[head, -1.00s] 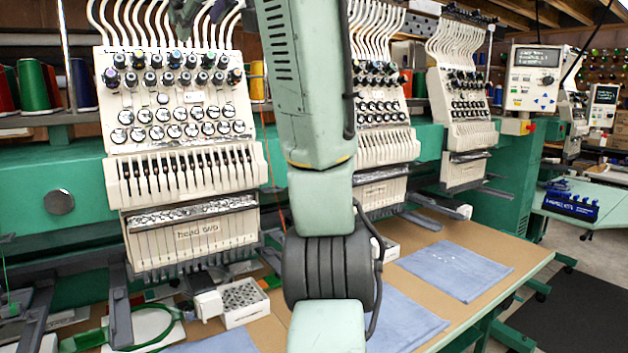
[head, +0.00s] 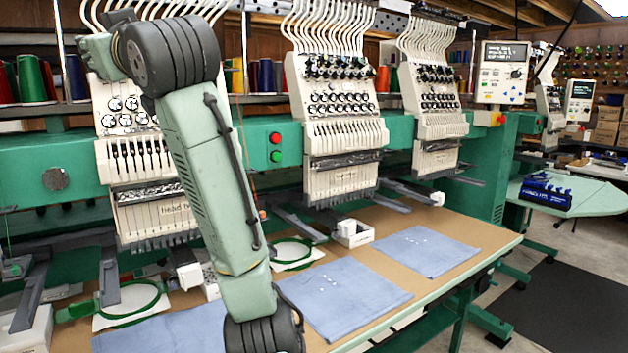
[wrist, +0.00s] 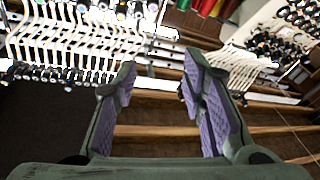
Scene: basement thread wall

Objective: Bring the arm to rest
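My gripper (wrist: 160,88) shows in the wrist view with its two purple-padded fingers spread apart and nothing between them. Beyond the fingers the wrist view shows the thread tubes and knobs of the embroidery machine, wooden beams and dark ground, tilted. In the head view my arm stands in front of the left machine head (head: 150,215), with a black joint at the top left and another at the bottom. My gripper itself is out of the head view.
Blue cloth pieces (head: 345,290) (head: 428,250) lie flat on the brown table (head: 480,235). Green hoops (head: 130,298) (head: 292,252) and a small white bin (head: 352,234) sit beneath the machine heads. A control panel (head: 502,72) stands at the right. A blue rack (head: 545,192) rests on a side table.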

